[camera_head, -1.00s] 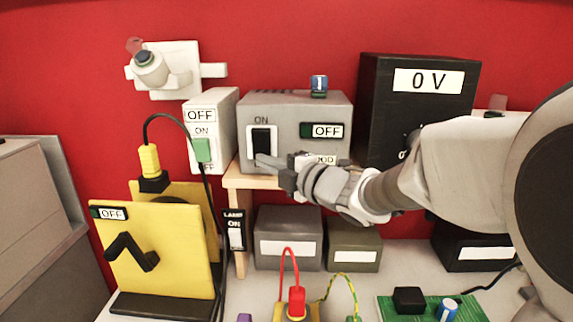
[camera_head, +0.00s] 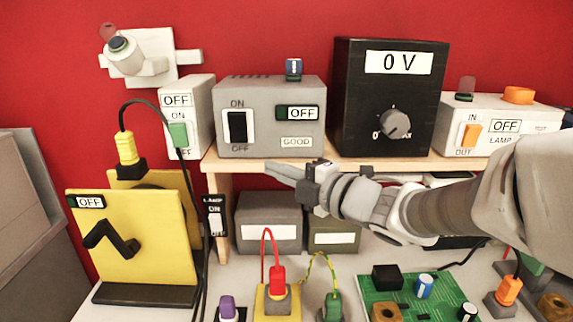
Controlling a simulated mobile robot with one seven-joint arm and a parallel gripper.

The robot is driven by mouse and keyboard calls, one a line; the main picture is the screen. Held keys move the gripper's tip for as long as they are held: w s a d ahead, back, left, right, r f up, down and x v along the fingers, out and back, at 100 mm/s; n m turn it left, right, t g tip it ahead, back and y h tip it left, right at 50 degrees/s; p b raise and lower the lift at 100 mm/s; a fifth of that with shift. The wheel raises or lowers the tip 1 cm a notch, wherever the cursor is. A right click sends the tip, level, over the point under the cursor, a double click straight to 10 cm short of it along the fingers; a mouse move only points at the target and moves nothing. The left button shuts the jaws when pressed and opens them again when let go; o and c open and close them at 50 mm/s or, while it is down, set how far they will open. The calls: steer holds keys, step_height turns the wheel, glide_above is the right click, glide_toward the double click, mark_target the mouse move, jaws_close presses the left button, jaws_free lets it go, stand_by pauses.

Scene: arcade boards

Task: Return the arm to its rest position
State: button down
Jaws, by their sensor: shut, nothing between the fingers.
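My gripper (camera_head: 283,172) is shut and empty. It is in front of the wooden shelf's front edge, below the grey box (camera_head: 268,108) with the black rocker switch (camera_head: 238,126). The fingers point to the left and look apart from the box. My arm reaches in from the right side of the view and covers part of the shelf edge and what lies under it. The grey box shows OFF and GOOD labels.
On the shelf (camera_head: 350,167) stand a black 0 V box (camera_head: 385,105) and white switch boxes. A yellow crank stand (camera_head: 130,245) is at left. Below are grey boxes, plugs with red and green leads, and a green circuit board (camera_head: 405,300).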

steer(key=s+d+r+m+t+h+p, duration=0.1)
steer(key=d+m+h+p, duration=0.1)
steer(key=d+m+h, duration=0.55)
steer(key=s+d+r+m+t+h+p, duration=0.1)
steer(key=s+d+m+h, duration=0.1)
steer(key=d+m+h, duration=0.55)
steer(key=s+d+f+m+g+y+p, duration=0.1)
steer(key=s+f+m+g, duration=0.2)
steer(key=s+m, duration=0.3)
steer(key=s+d+f+m+g+y+p, duration=0.1)
steer(key=s+m+g, duration=0.4)
steer(key=s, duration=0.7)
step_height(320, 180, down, 2)
steer(key=shift+s+d+f+m+p, duration=0.3)
steer(key=shift+d+m+p, duration=0.1)
steer(key=shift+d+m, duration=0.1)
